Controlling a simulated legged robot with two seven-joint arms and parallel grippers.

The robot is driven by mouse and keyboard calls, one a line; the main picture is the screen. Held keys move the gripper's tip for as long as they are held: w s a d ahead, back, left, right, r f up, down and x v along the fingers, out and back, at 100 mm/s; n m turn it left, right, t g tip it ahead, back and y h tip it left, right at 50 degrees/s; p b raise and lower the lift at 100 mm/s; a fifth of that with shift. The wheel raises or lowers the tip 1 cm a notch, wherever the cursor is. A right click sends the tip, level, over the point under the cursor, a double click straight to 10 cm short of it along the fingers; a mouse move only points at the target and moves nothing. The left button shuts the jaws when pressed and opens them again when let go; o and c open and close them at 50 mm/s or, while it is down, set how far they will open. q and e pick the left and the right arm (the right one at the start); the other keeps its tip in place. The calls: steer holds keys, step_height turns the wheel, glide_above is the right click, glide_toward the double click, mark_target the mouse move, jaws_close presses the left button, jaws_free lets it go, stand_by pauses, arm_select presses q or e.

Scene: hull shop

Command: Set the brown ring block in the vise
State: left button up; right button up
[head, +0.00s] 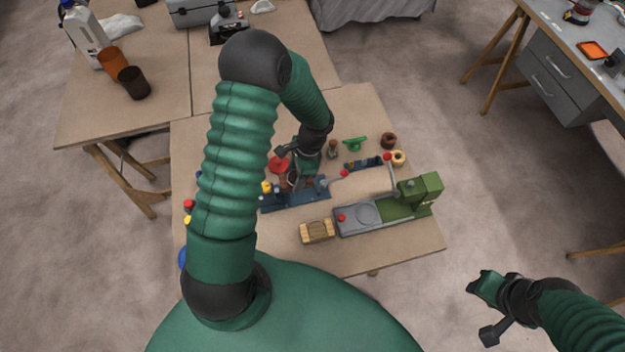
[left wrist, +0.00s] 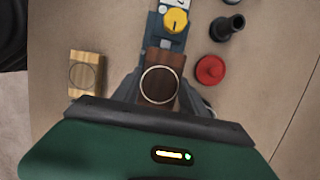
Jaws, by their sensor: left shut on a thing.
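The brown ring block (left wrist: 160,78), dark wood with a pale ring on top, sits between the fingers of my left gripper (left wrist: 162,92) in the left wrist view. My left gripper (head: 297,182) also shows in the head view, over the blue fixture (head: 312,198) with a yellow knob (left wrist: 175,21). The block covers part of this fixture from above; I cannot tell whether it touches it. A grey and green device (head: 390,211) stands to its right; which one is the vise is unclear. My right gripper (head: 482,288) hangs off the table, its jaws unclear.
A light wood ring block (head: 317,231) lies in front of the blue fixture. A red knob-like piece (left wrist: 210,70) and a dark piece (left wrist: 228,27) stand close by. Two cups (head: 133,82) stand on the table behind. The table's front right is bare.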

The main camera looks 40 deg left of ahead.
arm_select(q)
step_height(320, 180, down, 5)
steer(key=b, duration=0.4)
steer(key=shift+w+f+b, duration=0.15)
steer(key=shift+f+b, duration=0.2)
steer(key=shift+f, duration=0.1)
steer(key=shift+s+r, duration=0.2)
steer(key=shift+w, duration=0.1)
steer(key=shift+p, duration=0.45)
steer(key=shift+f+b, duration=0.35)
steer(key=shift+f, duration=0.2)
steer(key=o, duration=1.1)
steer(key=shift+o, duration=0.2)
